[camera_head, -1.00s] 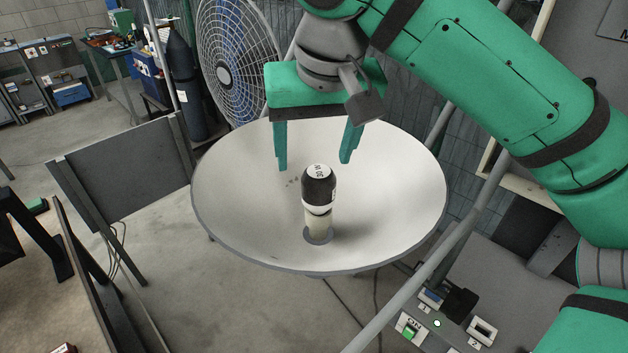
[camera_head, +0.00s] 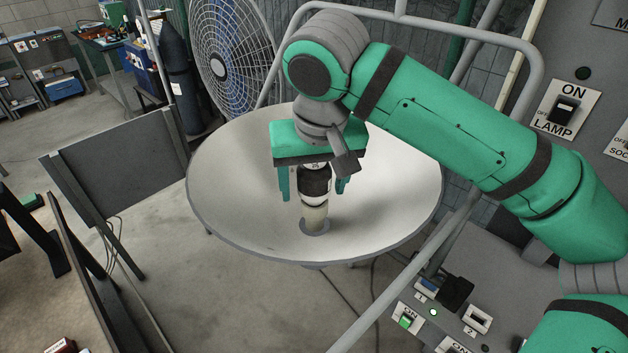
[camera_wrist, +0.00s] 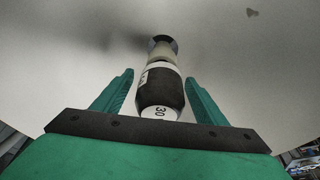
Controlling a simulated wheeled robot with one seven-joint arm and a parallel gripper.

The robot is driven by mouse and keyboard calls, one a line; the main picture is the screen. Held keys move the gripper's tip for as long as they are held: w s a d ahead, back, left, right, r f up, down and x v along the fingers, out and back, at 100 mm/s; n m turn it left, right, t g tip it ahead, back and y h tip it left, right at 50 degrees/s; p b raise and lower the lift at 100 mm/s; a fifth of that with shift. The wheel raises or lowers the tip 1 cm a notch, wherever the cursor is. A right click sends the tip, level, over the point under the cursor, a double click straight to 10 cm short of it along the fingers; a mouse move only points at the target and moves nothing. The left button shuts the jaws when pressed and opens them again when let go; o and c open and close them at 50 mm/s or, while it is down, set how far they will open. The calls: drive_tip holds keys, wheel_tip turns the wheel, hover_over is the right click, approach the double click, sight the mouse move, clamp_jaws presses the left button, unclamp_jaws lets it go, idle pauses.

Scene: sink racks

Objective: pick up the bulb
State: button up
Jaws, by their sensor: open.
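The bulb (camera_head: 316,185) has a dark band and white parts and stands upright on a pale socket (camera_head: 315,217) in the middle of a wide white dish (camera_head: 235,185). My gripper (camera_head: 312,197) is open and lowered over it, with one finger on each side. In the wrist view, the bulb (camera_wrist: 161,88) lies between the two green fingers (camera_wrist: 160,95), with a gap on both sides. Its end marked "30" faces the gripper's palm.
A large caged fan (camera_head: 222,60) stands behind the dish. A grey tubular rail (camera_head: 405,275) runs past its right side, near a switch panel (camera_head: 440,315). A grey panel on legs (camera_head: 105,165) stands at left.

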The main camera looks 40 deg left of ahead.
drive_tip(key=shift+w+a+f, duration=0.1)
drive_tip(key=shift+a+f, duration=0.05)
drive_tip(key=shift+f, duration=0.3)
drive_tip(key=c, duration=1.2)
drive_tip(key=shift+o, duration=0.2)
drive_tip(key=shift+r, duration=0.15)
drive_tip(key=shift+r, duration=12.65)
drive_tip(key=shift+c, duration=0.2)
